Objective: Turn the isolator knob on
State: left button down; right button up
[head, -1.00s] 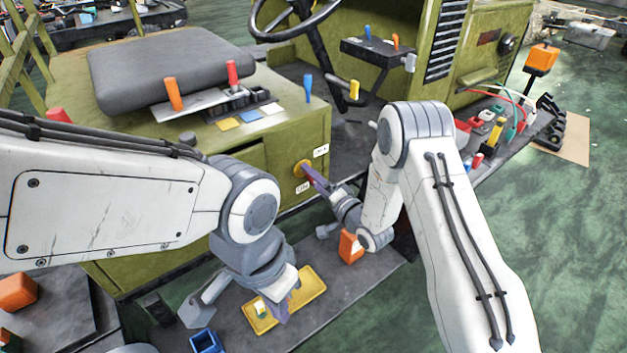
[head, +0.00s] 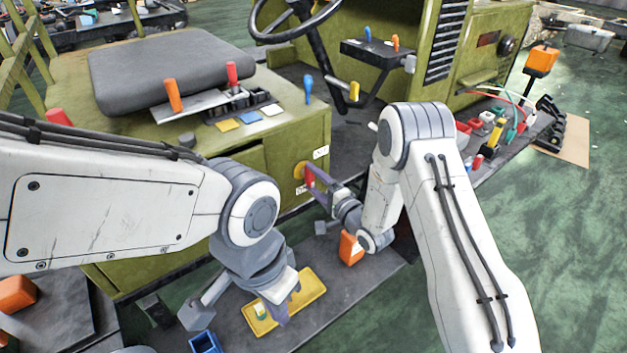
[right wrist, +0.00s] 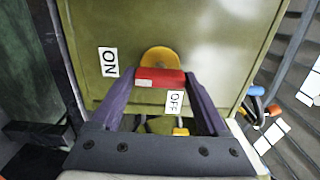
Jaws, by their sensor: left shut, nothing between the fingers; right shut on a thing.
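The isolator knob, a red handle (head: 309,176) on a yellow disc (head: 299,170), is on the side panel of the green seat box. My right gripper (head: 313,186) is shut on the red handle. In the right wrist view the red handle (right wrist: 160,77) lies crosswise between the two purple fingers, below the yellow disc (right wrist: 159,57). The ON label (right wrist: 108,62) is left of the handle and the OFF label (right wrist: 174,101) is just below it. My left gripper (head: 284,316) is shut and empty, low over the yellow tray (head: 312,285).
An orange block (head: 350,248) stands below my right wrist. A blue bin (head: 206,343) is at the front. The grey seat (head: 165,68), levers and steering wheel (head: 293,20) are above and behind the panel. Green floor is open at the right.

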jog(key=o, duration=1.2)
jog(key=shift+o, duration=0.2)
jog(key=shift+d, duration=0.1)
jog(key=b+v, duration=0.1)
jog(key=v, duration=0.9)
jog(key=shift+s+b, duration=0.2)
jog(key=shift+b, duration=0.15)
